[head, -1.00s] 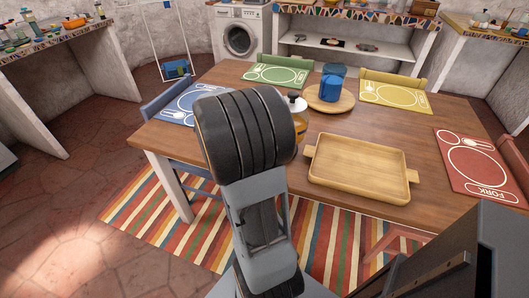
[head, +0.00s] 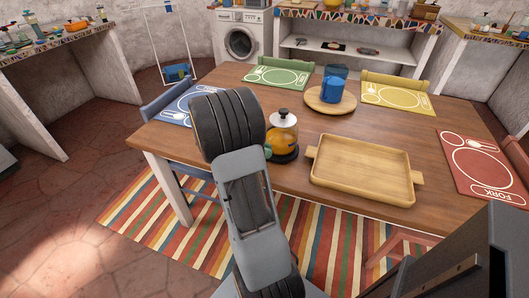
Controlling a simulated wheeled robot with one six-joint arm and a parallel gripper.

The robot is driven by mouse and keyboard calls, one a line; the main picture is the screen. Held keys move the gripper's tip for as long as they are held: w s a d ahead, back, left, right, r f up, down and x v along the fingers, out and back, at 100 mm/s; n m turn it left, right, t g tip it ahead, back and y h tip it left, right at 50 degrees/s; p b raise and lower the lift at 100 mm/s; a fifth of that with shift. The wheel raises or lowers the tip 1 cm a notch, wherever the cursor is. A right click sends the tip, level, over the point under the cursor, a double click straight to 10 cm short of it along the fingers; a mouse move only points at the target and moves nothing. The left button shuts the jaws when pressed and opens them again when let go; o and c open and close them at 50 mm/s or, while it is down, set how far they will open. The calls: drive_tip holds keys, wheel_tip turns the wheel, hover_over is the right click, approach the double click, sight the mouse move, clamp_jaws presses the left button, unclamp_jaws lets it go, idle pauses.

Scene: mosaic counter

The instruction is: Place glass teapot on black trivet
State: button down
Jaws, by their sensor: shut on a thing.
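The glass teapot (head: 283,137), with amber liquid and a dark knob on a pale lid, stands upright near the left part of the wooden table's front edge. The black trivet (head: 287,158) shows as a dark disc directly under it. The teapot looks to be on or just above the trivet; I cannot tell whether they touch. My arm covers the area left of the teapot and hides my gripper. A small greenish part shows at the teapot's left side; I cannot tell what it belongs to.
A wooden tray (head: 313,176) lies right of the teapot. Behind are a round board (head: 316,106) with a blue mug (head: 331,90), and green (head: 258,77), yellow (head: 422,101) and blue (head: 172,117) placemats. A red placemat (head: 447,160) lies at right. Bare tabletop lies between them.

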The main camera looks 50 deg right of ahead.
idle(0.3)
drive_tip(key=c, duration=1.1)
unclamp_jaws()
drive_tip(key=shift+f, duration=0.1)
drive_tip(key=shift+c, duration=0.2)
drive_tip(key=p+v, duration=0.2)
drive_tip(key=v, duration=0.9)
drive_tip(key=s+a+m+t+y, duration=0.3)
drive_tip(key=a+t, duration=0.3)
drive_tip(key=a, duration=0.5)
drive_tip(key=s+a+m+t+y, duration=0.3)
drive_tip(key=a+m+t+y, duration=0.2)
drive_tip(key=a, duration=0.7)
drive_tip(key=shift+s+t+y, duration=0.35)
drive_tip(key=shift+t+y, duration=0.15)
drive_tip(key=shift+t, duration=0.6)
drive_tip(key=shift+a+r, duration=0.1)
drive_tip(key=shift+r, duration=0.15)
